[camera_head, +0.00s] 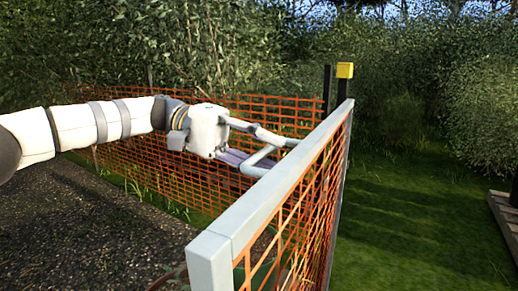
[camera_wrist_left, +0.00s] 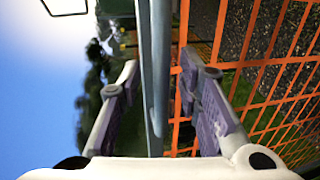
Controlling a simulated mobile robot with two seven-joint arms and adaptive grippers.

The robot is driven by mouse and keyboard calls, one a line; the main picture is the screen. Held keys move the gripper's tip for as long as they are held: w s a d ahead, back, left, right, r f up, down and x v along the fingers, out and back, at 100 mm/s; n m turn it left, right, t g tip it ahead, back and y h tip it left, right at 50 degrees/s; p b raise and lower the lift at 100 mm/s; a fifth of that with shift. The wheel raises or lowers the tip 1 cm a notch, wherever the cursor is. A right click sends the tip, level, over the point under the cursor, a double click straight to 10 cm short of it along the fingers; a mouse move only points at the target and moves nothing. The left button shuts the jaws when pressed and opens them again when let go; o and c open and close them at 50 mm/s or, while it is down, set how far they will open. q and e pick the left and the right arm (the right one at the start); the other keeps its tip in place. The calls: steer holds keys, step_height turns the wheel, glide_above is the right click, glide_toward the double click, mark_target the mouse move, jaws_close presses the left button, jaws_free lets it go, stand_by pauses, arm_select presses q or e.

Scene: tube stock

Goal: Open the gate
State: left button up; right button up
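The gate has a pale grey frame (camera_head: 262,205) filled with orange mesh (camera_head: 312,205). It runs from the near centre back toward dark posts in the head view. A curved grey handle (camera_head: 256,161) sticks out from its left side. My left gripper (camera_head: 264,149) reaches in from the left at this handle. In the left wrist view a grey bar (camera_wrist_left: 158,70) passes between the two spread fingers of the gripper (camera_wrist_left: 162,105). Gaps show between the bar and the finger pads. The exact depth of the bar between them is hard to tell. My right gripper is not seen.
Orange mesh fencing (camera_head: 140,165) stands behind my left arm. A dark post (camera_head: 327,90) and a yellow-capped post (camera_head: 344,72) stand at the gate's far end. Dark gravel (camera_head: 75,225) lies left, open grass (camera_head: 420,225) right. A wooden edge (camera_head: 503,222) shows at far right.

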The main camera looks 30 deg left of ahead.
arm_select(q)
steer(key=v, duration=1.2)
